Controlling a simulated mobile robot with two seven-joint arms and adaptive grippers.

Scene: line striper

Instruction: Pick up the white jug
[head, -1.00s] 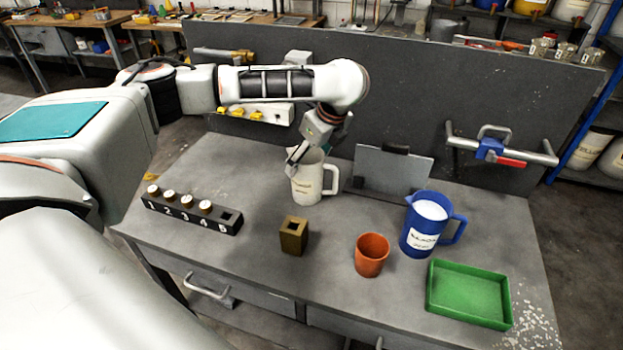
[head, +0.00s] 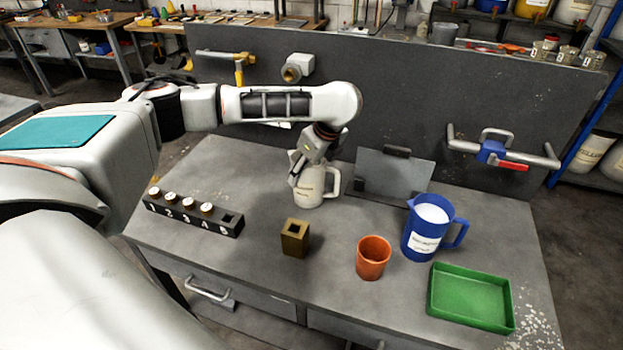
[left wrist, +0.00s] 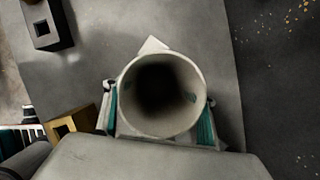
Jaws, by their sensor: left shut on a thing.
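The white jug (head: 311,190) stands upright on the grey bench, its handle to the right and a label on its front. My left gripper (head: 298,173) comes down over its upper part and is shut on it. In the left wrist view, the jug's round mouth (left wrist: 161,62) faces the camera, dark inside, with the teal pads of the gripper (left wrist: 160,118) against opposite sides. I cannot see any gap under the jug. My right gripper is in neither view.
A black numbered rack (head: 190,215) and a brass block (head: 294,237) lie left and in front. An orange cup (head: 373,258), a blue jug (head: 421,238) and a green tray (head: 471,298) stand to the right. A grey plate (head: 394,174) stands behind, before the back panel (head: 420,120).

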